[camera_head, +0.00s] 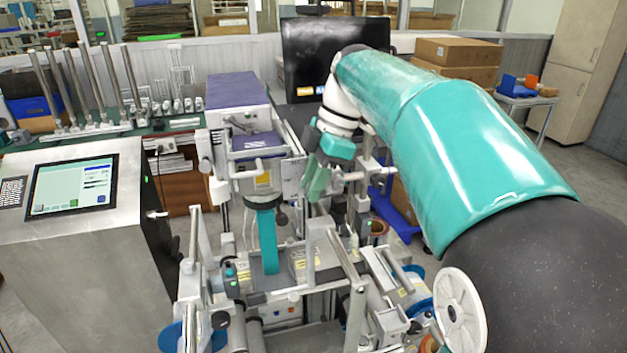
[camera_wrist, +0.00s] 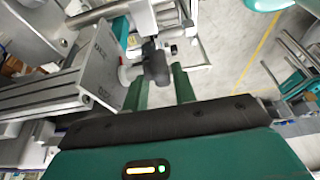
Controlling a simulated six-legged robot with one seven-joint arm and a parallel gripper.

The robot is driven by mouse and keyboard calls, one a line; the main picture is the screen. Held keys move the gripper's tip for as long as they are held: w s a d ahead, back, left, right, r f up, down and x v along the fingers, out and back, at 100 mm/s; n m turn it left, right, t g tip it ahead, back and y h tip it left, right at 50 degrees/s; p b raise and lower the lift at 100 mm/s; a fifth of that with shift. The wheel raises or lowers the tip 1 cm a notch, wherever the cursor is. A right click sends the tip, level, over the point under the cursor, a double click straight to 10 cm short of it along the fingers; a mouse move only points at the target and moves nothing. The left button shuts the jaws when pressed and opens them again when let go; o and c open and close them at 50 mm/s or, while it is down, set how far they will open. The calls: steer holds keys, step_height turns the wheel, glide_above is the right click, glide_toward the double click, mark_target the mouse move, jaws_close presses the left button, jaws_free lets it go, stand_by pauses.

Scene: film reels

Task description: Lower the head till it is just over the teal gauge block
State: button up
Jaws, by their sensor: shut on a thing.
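The machine's grey head (camera_head: 262,184) has a purple-topped part and sits on a frame at the centre of the head view. A tall teal upright piece, which looks like the teal gauge block (camera_head: 268,245), stands below it. I cannot tell whether a gap lies between them. My gripper (camera_head: 315,180) is at the head's right side, beside a silver plate (camera_head: 293,179). In the wrist view, the green fingers of my gripper (camera_wrist: 160,86) are closed around a black knob (camera_wrist: 156,66) on a shaft beside the plate. The block is not clearly visible there.
A control cabinet with a lit screen (camera_head: 72,187) stands at the left. Rails and rollers crowd the machine's bed below. A white reel (camera_head: 461,309) is at the lower right. Cardboard boxes (camera_head: 458,52) are at the back right, with open floor beyond the machine.

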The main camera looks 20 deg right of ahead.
steer(key=shift+s, duration=0.2)
steer(key=h, duration=0.4)
steer(key=shift+a+f+h, duration=0.1)
steer(key=shift+a+h, duration=0.3)
steer(key=shift+a+f+h, duration=0.1)
steer(key=shift+a+h, duration=0.1)
steer(key=shift+h, duration=1.7)
steer(key=o, duration=0.7)
steer(key=shift+s, duration=0.1)
steer(key=shift+o, duration=0.2)
steer(key=shift+s, duration=0.2)
steer(key=shift+w+f, duration=0.1)
steer(key=shift+w, duration=0.3)
steer(key=v, duration=1.4)
steer(key=shift+a, duration=0.2)
